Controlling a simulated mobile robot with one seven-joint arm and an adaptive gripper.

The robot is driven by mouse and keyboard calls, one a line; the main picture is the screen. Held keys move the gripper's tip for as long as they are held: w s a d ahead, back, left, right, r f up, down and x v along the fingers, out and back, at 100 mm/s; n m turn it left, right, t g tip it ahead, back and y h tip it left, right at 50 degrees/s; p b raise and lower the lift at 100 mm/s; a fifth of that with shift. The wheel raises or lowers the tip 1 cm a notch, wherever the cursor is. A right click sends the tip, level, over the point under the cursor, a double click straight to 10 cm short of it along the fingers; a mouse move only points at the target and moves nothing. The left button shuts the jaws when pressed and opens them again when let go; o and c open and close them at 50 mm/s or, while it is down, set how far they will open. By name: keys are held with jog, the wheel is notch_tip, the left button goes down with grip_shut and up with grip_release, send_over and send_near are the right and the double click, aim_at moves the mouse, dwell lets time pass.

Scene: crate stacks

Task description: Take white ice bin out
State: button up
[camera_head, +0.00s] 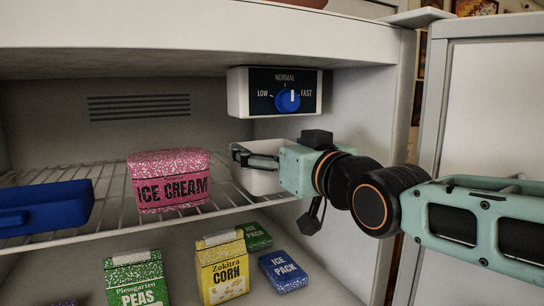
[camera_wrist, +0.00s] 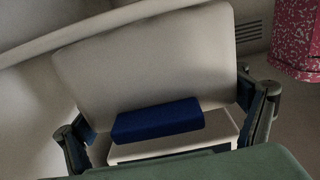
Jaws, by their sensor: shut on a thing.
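The white ice bin (camera_head: 257,181) is on the right side of the wire shelf inside the freezer, below the dial box. My gripper (camera_head: 243,154) is at its upper edge and partly hides it. In the wrist view the pale bin (camera_wrist: 150,55) fills the middle, with one finger on each side. A dark blue block (camera_wrist: 158,121) shows between the fingers; I cannot tell whether it is part of the bin. My gripper is shut on the bin. The exact finger contact is partly hidden.
A pink ice cream box (camera_head: 170,182) stands left of the bin, and a blue bin (camera_head: 45,207) is farther left. The dial box (camera_head: 280,91) hangs closely above. Peas (camera_head: 134,280), corn (camera_head: 221,268) and an ice pack (camera_head: 283,271) are below. The open door (camera_head: 490,100) is right.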

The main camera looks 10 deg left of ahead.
jog(key=shift+r, duration=0.65)
notch_tip(320, 180, up, 2)
jog(key=shift+s+d+r+b, duration=0.1)
jog(key=shift+b, duration=0.45)
jog(key=b+v, duration=0.4)
jog(key=v, duration=1.3)
jog(key=shift+s+d, duration=0.2)
jog(key=shift+s, duration=0.15)
jog(key=b+v, duration=0.4)
jog(key=v, duration=1.4)
jog(key=shift+b, duration=0.35)
jog(key=shift+w, duration=0.1)
